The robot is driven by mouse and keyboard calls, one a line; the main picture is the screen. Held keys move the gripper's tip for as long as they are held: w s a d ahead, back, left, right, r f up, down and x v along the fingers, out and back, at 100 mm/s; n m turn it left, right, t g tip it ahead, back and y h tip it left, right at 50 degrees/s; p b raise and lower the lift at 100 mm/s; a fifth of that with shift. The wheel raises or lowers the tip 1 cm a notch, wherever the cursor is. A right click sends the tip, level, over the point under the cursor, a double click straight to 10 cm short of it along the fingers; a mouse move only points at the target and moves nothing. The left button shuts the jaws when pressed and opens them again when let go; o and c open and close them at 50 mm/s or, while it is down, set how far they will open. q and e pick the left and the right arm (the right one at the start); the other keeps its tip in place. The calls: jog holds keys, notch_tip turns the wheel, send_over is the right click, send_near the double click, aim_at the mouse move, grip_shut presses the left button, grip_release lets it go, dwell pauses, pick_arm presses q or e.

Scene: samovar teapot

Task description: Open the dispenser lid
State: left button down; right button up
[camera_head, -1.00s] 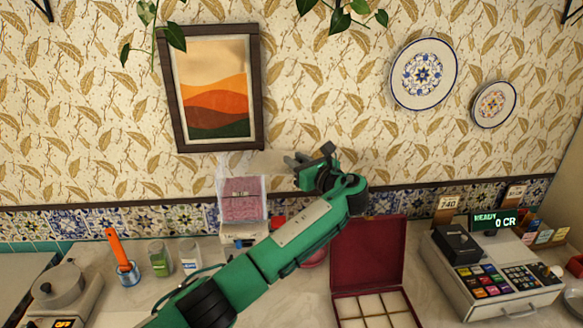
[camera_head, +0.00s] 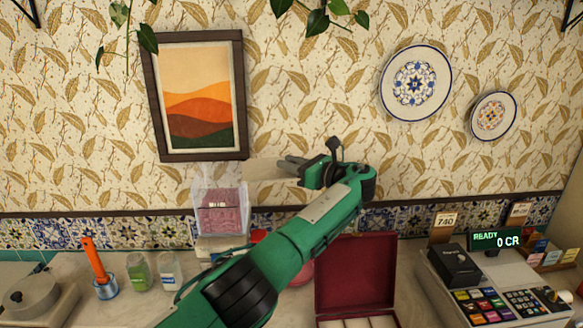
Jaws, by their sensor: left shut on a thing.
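The dispenser (camera_head: 220,213) is a clear box with pink contents, standing against the tiled wall at centre left. Its lid (camera_head: 262,171) shows as a pale, see-through panel up and to the right of the box's open-looking top. My left gripper (camera_head: 293,165) is at the lid's right end, above and right of the box, and is shut on the lid. The exact contact between the fingers and the lid is too small to see clearly. Whether the lid still touches the box's edge I cannot tell. My right gripper is not in view.
An open dark red box (camera_head: 355,275) stands right of the dispenser, partly behind my left arm. A cash register (camera_head: 495,290) is at the right. Two jars (camera_head: 139,272) and a blue cup (camera_head: 106,288) with an orange-handled tool stand at the left. A framed picture (camera_head: 200,100) hangs above.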

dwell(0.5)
pick_arm(q)
jog(key=c, duration=1.3)
grip_release()
jog(key=shift+o, duration=0.5)
